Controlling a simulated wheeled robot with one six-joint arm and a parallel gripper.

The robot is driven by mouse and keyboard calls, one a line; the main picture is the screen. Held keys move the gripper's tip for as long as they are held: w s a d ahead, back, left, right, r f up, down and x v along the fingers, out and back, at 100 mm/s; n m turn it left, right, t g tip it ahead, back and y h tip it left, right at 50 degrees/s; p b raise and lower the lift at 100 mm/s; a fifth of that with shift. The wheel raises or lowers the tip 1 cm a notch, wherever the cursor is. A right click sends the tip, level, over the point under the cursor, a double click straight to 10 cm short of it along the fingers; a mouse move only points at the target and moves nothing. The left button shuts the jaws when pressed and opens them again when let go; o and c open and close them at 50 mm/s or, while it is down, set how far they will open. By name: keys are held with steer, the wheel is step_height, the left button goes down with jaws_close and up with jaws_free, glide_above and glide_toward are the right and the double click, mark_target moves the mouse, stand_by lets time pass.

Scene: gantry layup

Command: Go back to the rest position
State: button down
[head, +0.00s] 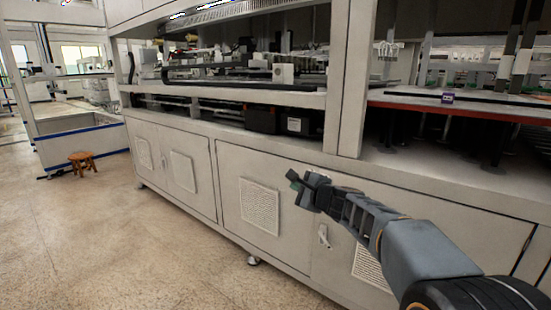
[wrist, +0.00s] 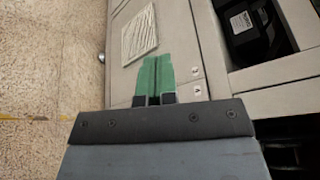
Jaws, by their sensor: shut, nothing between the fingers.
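My gripper (head: 295,181) is at the end of my outstretched arm, in the right half of the head view, in front of the lower cabinet doors of a large white machine (head: 230,135). In the wrist view its two green fingers (wrist: 156,78) lie side by side, shut and empty. Behind them in that view is a pale cabinet panel with a white vent plate (wrist: 140,35). I cannot tell the exact gap between the fingertips and the cabinet.
The machine's long frame fills the right side. A red-edged shelf (head: 470,105) is at the upper right. A small wooden stool (head: 82,159) stands at the left near a blue-edged low unit (head: 75,127). The speckled floor (head: 110,245) at the left and front is clear.

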steer(key=s+r+n+g+h+p, duration=0.1)
steer(key=s+r+n+g+p, duration=0.25)
steer(key=s+n+p, duration=0.45)
steer(key=s+r+n+g+h+p, duration=0.1)
steer(key=s+r+n+g+p, duration=0.3)
steer(key=s, duration=0.5)
steer(key=s+d+r+n+g+h+p, duration=0.1)
steer(key=s+d+n+h+p, duration=0.2)
steer(key=s+d+p, duration=0.1)
steer(key=s+d+r+n+g+h+p, duration=0.1)
steer(key=s+d+n+h+p, duration=0.2)
steer(key=s+d+p, duration=0.2)
steer(key=s+p, duration=0.2)
steer(key=s, duration=0.2)
steer(key=shift+s+d, duration=0.2)
steer(key=shift+s, duration=0.1)
